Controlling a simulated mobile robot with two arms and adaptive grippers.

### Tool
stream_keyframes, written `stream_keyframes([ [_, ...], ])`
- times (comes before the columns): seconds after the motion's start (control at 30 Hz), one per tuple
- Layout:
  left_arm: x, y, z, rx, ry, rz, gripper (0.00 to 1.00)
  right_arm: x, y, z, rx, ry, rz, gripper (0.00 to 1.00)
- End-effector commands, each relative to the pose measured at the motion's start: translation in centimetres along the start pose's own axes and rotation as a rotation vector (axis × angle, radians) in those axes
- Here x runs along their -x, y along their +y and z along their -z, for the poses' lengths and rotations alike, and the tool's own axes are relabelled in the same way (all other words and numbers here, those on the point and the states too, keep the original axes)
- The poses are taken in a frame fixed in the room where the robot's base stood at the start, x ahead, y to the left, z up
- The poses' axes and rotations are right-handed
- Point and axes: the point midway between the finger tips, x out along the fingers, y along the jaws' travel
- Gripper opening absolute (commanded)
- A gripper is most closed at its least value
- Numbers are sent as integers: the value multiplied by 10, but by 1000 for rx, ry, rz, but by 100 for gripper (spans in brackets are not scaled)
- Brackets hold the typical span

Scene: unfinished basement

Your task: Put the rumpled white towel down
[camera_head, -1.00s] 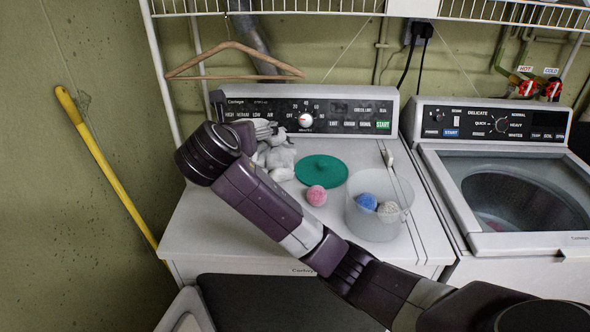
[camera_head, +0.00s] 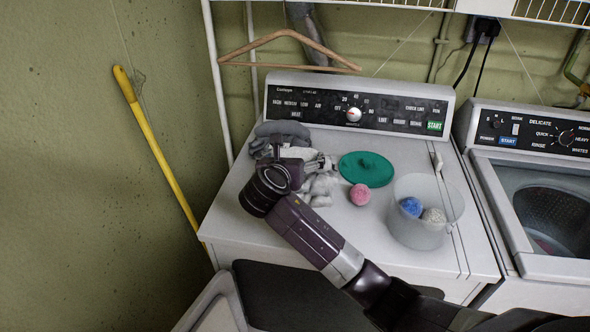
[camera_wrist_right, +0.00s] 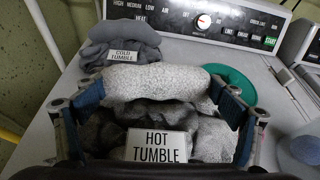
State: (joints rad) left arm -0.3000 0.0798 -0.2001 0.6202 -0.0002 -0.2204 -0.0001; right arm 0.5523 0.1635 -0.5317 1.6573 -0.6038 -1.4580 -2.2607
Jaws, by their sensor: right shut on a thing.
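The rumpled white towel (camera_head: 320,190) is at the left part of the white dryer top (camera_head: 330,238). In the right wrist view the towel (camera_wrist_right: 160,83) looks speckled pale grey, bunched between the two fingers, with a "HOT TUMBLE" label (camera_wrist_right: 158,147) in front. My right gripper (camera_head: 322,164) is shut on it. It also shows in the right wrist view (camera_wrist_right: 160,105). The gripper and wrist hide part of the towel in the head view. I cannot tell whether its underside touches the dryer. My left gripper is not in view.
A darker grey cloth (camera_head: 285,131) with a "COLD TUMBLE" label (camera_wrist_right: 123,55) lies behind the towel. A green lid (camera_head: 367,168), a pink ball (camera_head: 360,194) and a clear tub (camera_head: 425,222) with balls stand to the right. A wooden hanger (camera_head: 290,50) hangs above.

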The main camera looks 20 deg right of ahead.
Motion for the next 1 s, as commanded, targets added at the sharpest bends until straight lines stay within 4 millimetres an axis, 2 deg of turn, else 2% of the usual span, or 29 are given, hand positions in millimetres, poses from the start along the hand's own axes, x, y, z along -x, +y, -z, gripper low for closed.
stream_keyframes([
  [0.17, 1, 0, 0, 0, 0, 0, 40, -5, 2, 12, 2, 0, 0, 58],
  [0.4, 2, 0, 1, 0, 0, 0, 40, -17, 5, 41, 2, -1, 0, 58],
  [0.73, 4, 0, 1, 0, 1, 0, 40, -18, 5, 43, 0, -1, 0, 58],
  [0.77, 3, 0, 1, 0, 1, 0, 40, -18, 5, 44, 0, 0, 0, 91],
  [0.87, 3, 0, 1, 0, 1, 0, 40, -18, 5, 44, 0, 0, 0, 100],
  [1.0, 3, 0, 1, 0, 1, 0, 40, -18, 5, 44, 0, 0, 0, 100],
])
